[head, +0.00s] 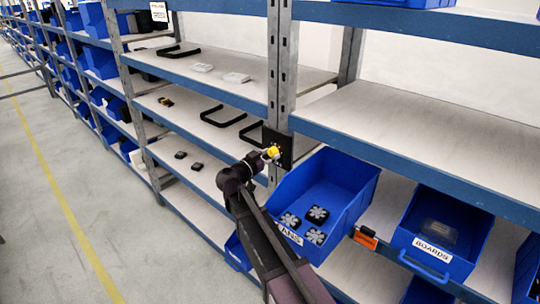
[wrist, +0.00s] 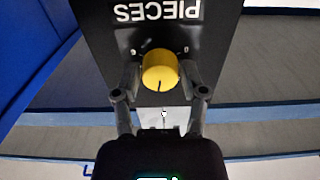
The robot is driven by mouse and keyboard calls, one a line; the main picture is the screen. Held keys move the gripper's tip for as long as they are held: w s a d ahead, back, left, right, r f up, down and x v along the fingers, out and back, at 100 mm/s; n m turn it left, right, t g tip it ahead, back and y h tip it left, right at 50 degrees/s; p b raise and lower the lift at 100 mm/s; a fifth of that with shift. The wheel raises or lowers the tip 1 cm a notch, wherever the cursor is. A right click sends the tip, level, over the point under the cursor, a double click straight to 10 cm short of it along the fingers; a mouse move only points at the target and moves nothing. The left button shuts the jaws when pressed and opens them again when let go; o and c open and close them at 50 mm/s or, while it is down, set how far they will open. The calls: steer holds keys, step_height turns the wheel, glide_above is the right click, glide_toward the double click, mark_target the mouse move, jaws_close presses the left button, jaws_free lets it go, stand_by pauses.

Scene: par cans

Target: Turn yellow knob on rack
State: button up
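The yellow knob (head: 273,152) sits on a dark panel (head: 284,141) fixed to the rack's upright. In the wrist view the knob (wrist: 160,71) stands out from the black panel (wrist: 164,38), which reads "PIECES" upside down. A dark pointer line runs down the knob's near face. My gripper (wrist: 160,76) reaches the panel with one finger on each side of the knob. The fingers are apart, and a slim gap seems to show on both sides. The gripper (head: 267,155) partly covers the panel in the head view.
A blue bin (head: 345,190) holding several fans is just right of my arm. Another blue bin labelled "BOARDS" (head: 462,225) stands farther right. Black handles (head: 222,117) lie on the shelf left of the panel. The aisle floor (head: 60,210) at left is clear.

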jaws_close()
steer(key=shift+n, duration=0.9)
steer(key=o, duration=0.7)
jaws_free()
